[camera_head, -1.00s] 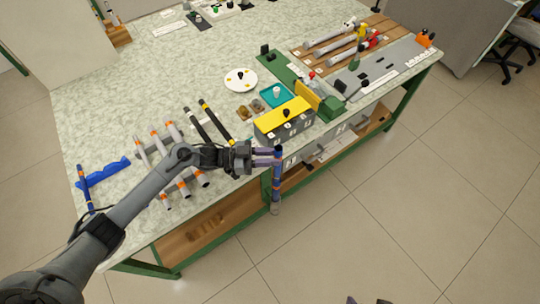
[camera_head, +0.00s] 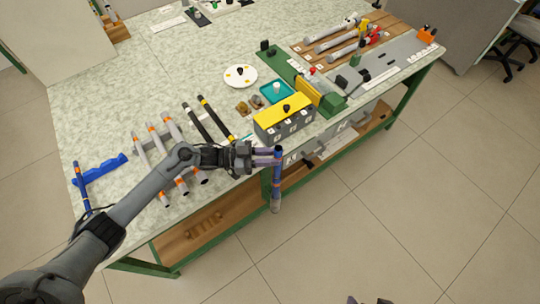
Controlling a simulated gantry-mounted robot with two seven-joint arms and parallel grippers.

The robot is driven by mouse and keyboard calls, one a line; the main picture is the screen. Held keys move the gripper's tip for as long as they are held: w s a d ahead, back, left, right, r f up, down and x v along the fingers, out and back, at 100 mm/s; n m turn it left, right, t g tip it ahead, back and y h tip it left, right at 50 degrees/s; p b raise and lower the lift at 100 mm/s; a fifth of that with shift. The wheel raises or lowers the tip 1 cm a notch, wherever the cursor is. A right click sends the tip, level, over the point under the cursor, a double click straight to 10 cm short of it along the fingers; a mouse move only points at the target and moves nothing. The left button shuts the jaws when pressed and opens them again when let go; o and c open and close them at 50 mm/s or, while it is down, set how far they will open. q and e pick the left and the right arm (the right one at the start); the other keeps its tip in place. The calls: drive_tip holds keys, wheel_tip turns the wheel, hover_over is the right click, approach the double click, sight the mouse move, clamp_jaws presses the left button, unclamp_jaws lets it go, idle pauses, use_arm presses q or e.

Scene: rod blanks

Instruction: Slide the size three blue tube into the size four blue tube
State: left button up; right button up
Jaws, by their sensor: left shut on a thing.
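My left gripper (camera_head: 264,158) is shut on an upright blue tube (camera_head: 277,182) just off the table's front edge. Another blue, thin tube (camera_head: 81,187) with orange bands lies at the left end of the table, against a blue holder (camera_head: 104,171). At the bottom edge, small dark tips, likely my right gripper (camera_head: 368,301), barely show; the rest of it is out of frame.
Several grey rods with orange bands (camera_head: 157,142) and two black rods (camera_head: 215,120) lie left of the yellow-topped box (camera_head: 284,113). A white plate (camera_head: 240,76) and teal tray (camera_head: 276,93) stand behind it. The floor before the table is clear.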

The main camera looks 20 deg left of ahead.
use_arm(q)
drive_tip(key=shift+f, duration=0.25)
drive_tip(key=o, duration=0.9)
wheel_tip(320, 180, up, 19)
drive_tip(key=p, duration=1.4)
